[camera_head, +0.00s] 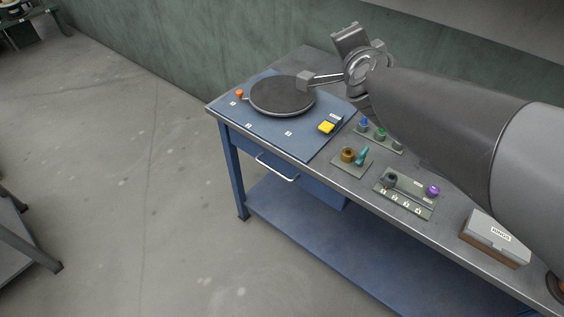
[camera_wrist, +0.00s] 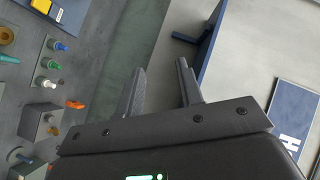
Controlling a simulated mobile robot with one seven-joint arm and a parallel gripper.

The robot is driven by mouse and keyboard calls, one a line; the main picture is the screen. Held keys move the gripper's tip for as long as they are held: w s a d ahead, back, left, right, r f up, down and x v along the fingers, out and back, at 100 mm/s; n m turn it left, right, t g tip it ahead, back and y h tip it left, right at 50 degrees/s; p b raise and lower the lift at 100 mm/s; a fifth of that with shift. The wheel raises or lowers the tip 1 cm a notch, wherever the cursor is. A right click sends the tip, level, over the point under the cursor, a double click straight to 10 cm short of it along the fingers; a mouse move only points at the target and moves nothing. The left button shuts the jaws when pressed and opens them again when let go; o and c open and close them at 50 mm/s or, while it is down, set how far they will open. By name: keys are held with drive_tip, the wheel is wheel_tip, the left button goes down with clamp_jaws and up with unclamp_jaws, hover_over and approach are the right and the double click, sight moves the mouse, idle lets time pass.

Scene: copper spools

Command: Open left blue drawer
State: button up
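In the head view, the blue drawer (camera_head: 318,188) sits under the left part of the workbench top, and it looks shut. Its pale bar handle (camera_head: 277,170) sticks out from the front. My arm reaches in from the right above the bench, with its wrist over the back of the top, well above and behind the handle. In the wrist view, my gripper (camera_wrist: 161,85) has its two fingers apart with nothing between them. I cannot make out the drawer handle in the wrist view.
The metal workbench (camera_head: 449,229) holds a round dark turntable (camera_head: 282,95), a yellow block (camera_head: 326,127), small trays with coloured pieces and a labelled box (camera_head: 495,238). A blue lower shelf (camera_head: 330,245) runs below. The floor (camera_head: 130,180) before the drawer is clear. A green wall stands behind.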

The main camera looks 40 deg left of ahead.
drive_tip(key=s+a+f+m+t+h, duration=0.1)
drive_tip(key=s+a+f+m+h, duration=0.1)
drive_tip(key=s+a+f+m, duration=0.45)
drive_tip(key=s+a+f+m+t+h, duration=0.1)
drive_tip(key=s+a+f+m+t, duration=0.15)
drive_tip(key=a, duration=0.65)
approach(274, 172)
drive_tip(key=shift+m+g, duration=0.35)
drive_tip(key=shift+m, duration=0.05)
drive_tip(key=x, duration=1)
drive_tip(key=shift+w+a+r, duration=0.15)
drive_tip(key=shift+w, duration=0.25)
clamp_jaws()
